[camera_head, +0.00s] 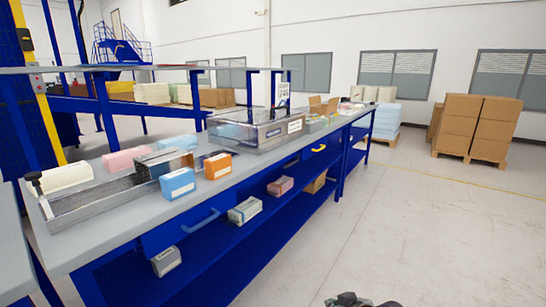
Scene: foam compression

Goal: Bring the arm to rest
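A small dark piece that looks like the top of my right gripper (361,300) shows at the bottom edge, right of the middle, over the bare floor. Its fingers are cut off by the frame, so I cannot tell whether it is open or shut. It is apart from the bench and touches nothing that I can see. My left gripper is not in view.
A long blue workbench (110,222) runs from lower left to the back. On it are a metal fixture (95,200), a blue box (178,184), an orange box (217,166) and a clear-covered machine (255,130). Stacked cartons (477,125) stand back right. The floor right is clear.

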